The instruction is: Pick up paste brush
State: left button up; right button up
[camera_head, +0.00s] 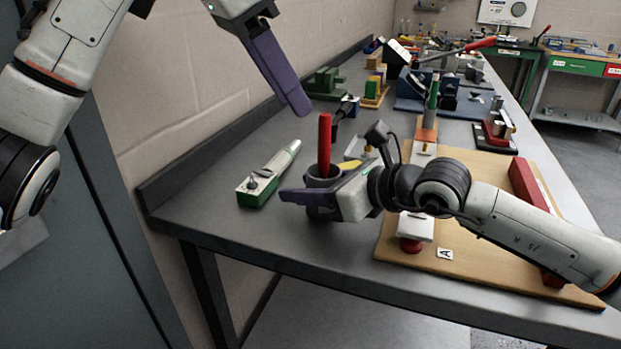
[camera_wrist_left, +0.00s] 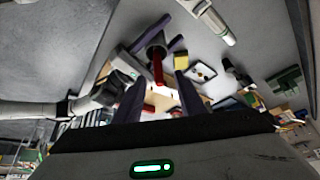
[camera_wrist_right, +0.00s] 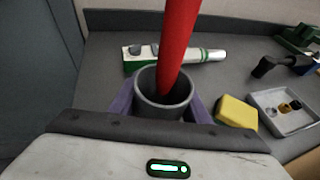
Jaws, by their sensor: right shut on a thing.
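The paste brush shows as a red handle (camera_head: 324,140) standing up out of a dark grey cup (camera_head: 322,182). In the right wrist view the red handle (camera_wrist_right: 177,45) leans slightly in the cup (camera_wrist_right: 163,105); its lower end is hidden inside. My right gripper (camera_head: 305,195) is shut on the cup, with a purple finger on either side. My left gripper (camera_head: 300,108) is above and to the left of the handle, apart from it. In the left wrist view its two fingers (camera_wrist_left: 159,85) are spread with nothing held, and the handle shows beyond them.
A silver and green tool (camera_head: 268,175) lies left of the cup. A yellow sponge (camera_wrist_right: 236,113) and a grey tray (camera_wrist_right: 285,112) are beside it. A wooden board (camera_head: 385,250) with fixtures is to the right. The bench's left front corner is clear.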

pick_arm(q)
jog(key=w+f+m+t+y, duration=0.2)
jog(key=w+f+t+y, duration=0.1)
jog(key=w+f+t, duration=0.65)
jog(key=s+d+r+m+t+y, duration=0.2)
jog(key=s+d+r+m+t, duration=0.3)
jog(key=s+r+m, duration=0.45)
jog(key=s+d+f+m+h, duration=0.1)
jog(key=s+d+m, duration=0.3)
jog(key=s+m, duration=0.45)
jog(key=m+y, duration=0.2)
send_near(325, 131)
jog(key=shift+m+t+y, duration=0.3)
jog(key=shift+t, duration=0.05)
jog(key=w, duration=0.2)
jog(key=w+f, duration=0.1)
jog(key=w, duration=0.2)
jog(key=shift+w, duration=0.1)
jog(key=shift+w+a+r, duration=0.1)
jog(key=shift+w+a, duration=0.05)
jog(key=shift+w, duration=1.25)
jog(key=shift+w+a+r, duration=0.1)
jog(key=shift+w+a, duration=0.05)
jog(key=shift+w, duration=1.3)
grip_shut()
